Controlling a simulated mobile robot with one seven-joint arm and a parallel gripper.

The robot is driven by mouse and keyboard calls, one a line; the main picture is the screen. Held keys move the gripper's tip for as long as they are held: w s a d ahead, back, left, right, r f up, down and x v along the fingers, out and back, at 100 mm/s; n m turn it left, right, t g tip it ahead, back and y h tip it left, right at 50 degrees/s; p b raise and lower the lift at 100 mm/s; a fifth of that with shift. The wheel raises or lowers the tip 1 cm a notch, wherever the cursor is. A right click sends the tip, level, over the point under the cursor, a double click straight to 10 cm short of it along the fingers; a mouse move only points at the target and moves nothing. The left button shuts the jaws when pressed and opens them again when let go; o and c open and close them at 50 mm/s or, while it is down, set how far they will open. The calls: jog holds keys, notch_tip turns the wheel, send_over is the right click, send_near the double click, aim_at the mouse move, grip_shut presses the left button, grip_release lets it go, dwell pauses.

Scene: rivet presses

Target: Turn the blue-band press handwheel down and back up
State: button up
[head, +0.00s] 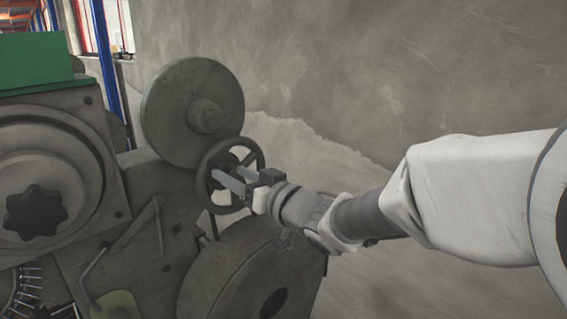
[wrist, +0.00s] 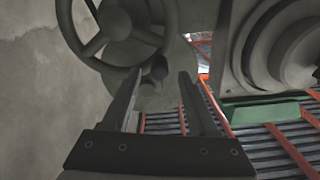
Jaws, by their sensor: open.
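The dark spoked handwheel (head: 202,188) sits on the grey press, below a large round disc. It also shows in the wrist view (wrist: 115,20), at the upper left. My gripper (head: 226,171) is open in front of the wheel, its two fingers pointing at the hub area. In the wrist view my gripper (wrist: 160,74) has a finger on each side of a small dark knob (wrist: 156,69) near the lower rim. The fingers are apart, and I cannot tell whether they touch it. No blue band shows on this press.
A large round disc (head: 190,105) stands above the wheel and a big drum (head: 245,275) below it. A machine body with a star-shaped knob (head: 42,212) and green block (head: 35,60) is at left. A bare grey wall (head: 350,60) is behind.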

aim_at(228, 171)
jog(key=shift+p+x, duration=0.3)
jog(key=shift+x, duration=2.2)
grip_shut()
